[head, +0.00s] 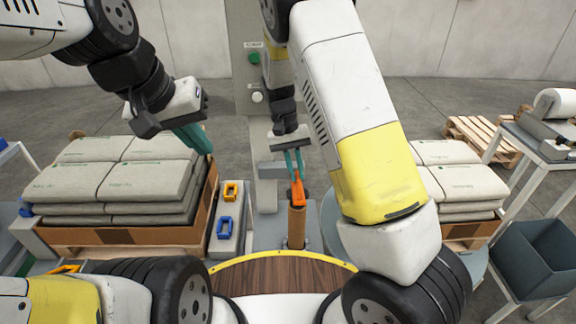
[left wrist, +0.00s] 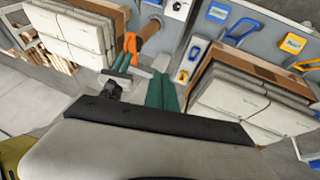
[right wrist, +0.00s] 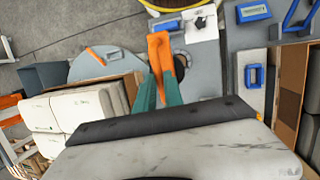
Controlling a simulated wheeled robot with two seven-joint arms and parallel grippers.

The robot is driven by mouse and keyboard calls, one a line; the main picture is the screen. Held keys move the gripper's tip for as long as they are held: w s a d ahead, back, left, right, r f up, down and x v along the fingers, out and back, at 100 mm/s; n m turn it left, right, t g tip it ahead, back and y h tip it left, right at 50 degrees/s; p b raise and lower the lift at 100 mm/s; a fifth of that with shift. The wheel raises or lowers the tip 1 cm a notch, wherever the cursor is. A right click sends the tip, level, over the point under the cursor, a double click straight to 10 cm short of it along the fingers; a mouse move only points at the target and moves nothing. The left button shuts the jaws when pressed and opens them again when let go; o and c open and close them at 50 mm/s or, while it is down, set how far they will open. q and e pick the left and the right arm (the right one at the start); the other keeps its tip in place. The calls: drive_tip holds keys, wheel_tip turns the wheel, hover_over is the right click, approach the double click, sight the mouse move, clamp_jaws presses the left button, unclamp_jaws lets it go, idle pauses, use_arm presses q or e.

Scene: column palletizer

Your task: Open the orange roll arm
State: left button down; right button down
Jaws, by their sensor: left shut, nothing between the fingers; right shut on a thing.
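The orange roll arm (head: 298,193) stands at the top of a brown roll (head: 297,228) in the middle of the head view. My right gripper (head: 294,164) reaches down from above and is shut on it. In the right wrist view the orange arm (right wrist: 158,50) extends ahead from between the teal fingers (right wrist: 160,92). It also shows in the left wrist view (left wrist: 131,43), beside the brown roll (left wrist: 149,28). My left gripper (head: 199,140) is shut and empty, over the left sack stack and well apart from the roll arm.
Stacked grey sacks (head: 118,185) stand on a pallet at left, with another stack (head: 450,180) at right. A post with a green button (head: 254,58) rises behind. A bin (head: 540,255) stands at right.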

drive_tip(key=shift+w, duration=0.1)
use_arm(q)
drive_tip(key=w+d+f+n+g+h, duration=0.3)
drive_tip(key=w+f+n+g+h, duration=0.1)
drive_tip(key=f+n, duration=0.15)
drive_tip(key=w+d+f+n+g+h, duration=0.3)
drive_tip(key=w+f+n+g, duration=0.15)
drive_tip(key=f, duration=0.25)
drive_tip(key=n+t+h, duration=0.4)
drive_tip(key=n+h, duration=0.5)
drive_tip(key=n, duration=0.1)
approach(288, 196)
wheel_tip(288, 196, up, 4)
drive_tip(key=d, duration=1)
drive_tip(key=shift+f, duration=0.2)
